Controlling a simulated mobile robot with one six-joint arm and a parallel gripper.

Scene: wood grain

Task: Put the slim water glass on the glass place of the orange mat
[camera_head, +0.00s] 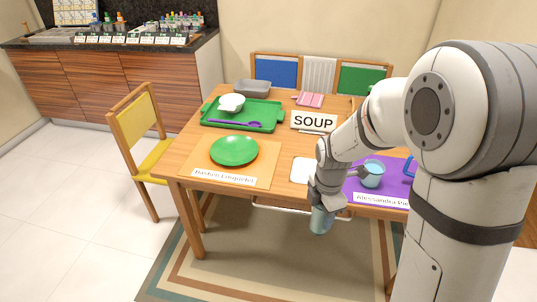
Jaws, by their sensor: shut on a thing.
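My gripper (325,204) is shut on a blue-tinted slim glass (321,222), held in front of the table's front edge. The gripper covers the glass's upper part. The orange mat (267,163) lies on the table, left of my gripper. A green plate (234,150) rests on its middle, and a name card (223,177) lies along its front edge. I cannot make out a marked glass place on the mat; the area around the plate looks bare.
A purple mat (352,188) with a light blue cup (372,173) lies right of my gripper, partly behind my arm. A white square (303,170) lies between the mats. Behind are a SOUP sign (314,120) and a green tray (212,122) with a white bowl (231,102). A yellow chair (140,125) stands left.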

